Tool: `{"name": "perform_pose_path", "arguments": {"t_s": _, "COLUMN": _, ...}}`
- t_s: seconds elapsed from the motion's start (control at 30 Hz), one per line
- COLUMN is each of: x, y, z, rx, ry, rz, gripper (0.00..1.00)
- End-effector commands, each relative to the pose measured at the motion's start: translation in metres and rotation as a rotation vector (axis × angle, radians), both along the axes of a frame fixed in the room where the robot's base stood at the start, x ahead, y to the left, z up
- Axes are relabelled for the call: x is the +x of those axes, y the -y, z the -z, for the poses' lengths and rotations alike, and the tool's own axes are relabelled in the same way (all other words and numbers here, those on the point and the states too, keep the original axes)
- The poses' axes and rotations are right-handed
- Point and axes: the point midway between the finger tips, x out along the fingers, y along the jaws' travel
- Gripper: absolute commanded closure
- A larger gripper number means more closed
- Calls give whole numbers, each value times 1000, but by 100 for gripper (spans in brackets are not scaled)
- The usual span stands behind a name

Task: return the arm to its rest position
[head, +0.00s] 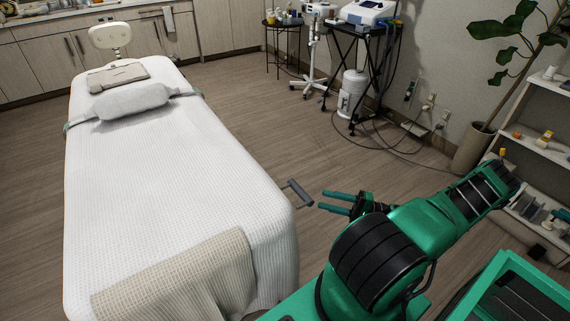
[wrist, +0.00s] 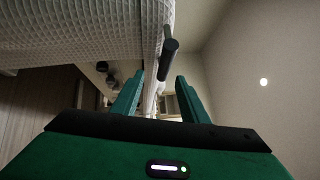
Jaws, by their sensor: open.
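My arm is green and black and stands at the right of the head view, folded with a raised elbow. My gripper (head: 330,202) points left toward the side of the white treatment bed (head: 170,170). Its two green fingers are apart with nothing between them. In the wrist view my gripper (wrist: 155,100) is also open, with bare fingers. A dark handle (head: 299,193) sticks out from the bed's side just left of the fingertips, apart from them in the head view. The handle also shows in the wrist view (wrist: 169,58), beyond the fingers.
A beige blanket (head: 180,280) drapes over the bed's near end. A white shelf (head: 545,150) and a plant pot (head: 473,148) stand at the right. A black cart (head: 360,75) with devices stands at the back, its cables on the floor. The middle floor is clear.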

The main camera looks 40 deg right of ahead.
Motion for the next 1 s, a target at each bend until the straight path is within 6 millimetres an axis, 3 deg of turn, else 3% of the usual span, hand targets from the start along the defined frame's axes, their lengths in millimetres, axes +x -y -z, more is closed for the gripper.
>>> {"name": "perform_pose_path", "arguments": {"t_s": 0.37, "x": 2, "y": -6, "z": -5, "rx": -36, "ry": -50, "rz": -62, "gripper": 60}}
{"name": "perform_pose_path", "arguments": {"t_s": 1.0, "x": -4, "y": -40, "z": -48, "rx": -349, "ry": -444, "rz": -442, "gripper": 60}}
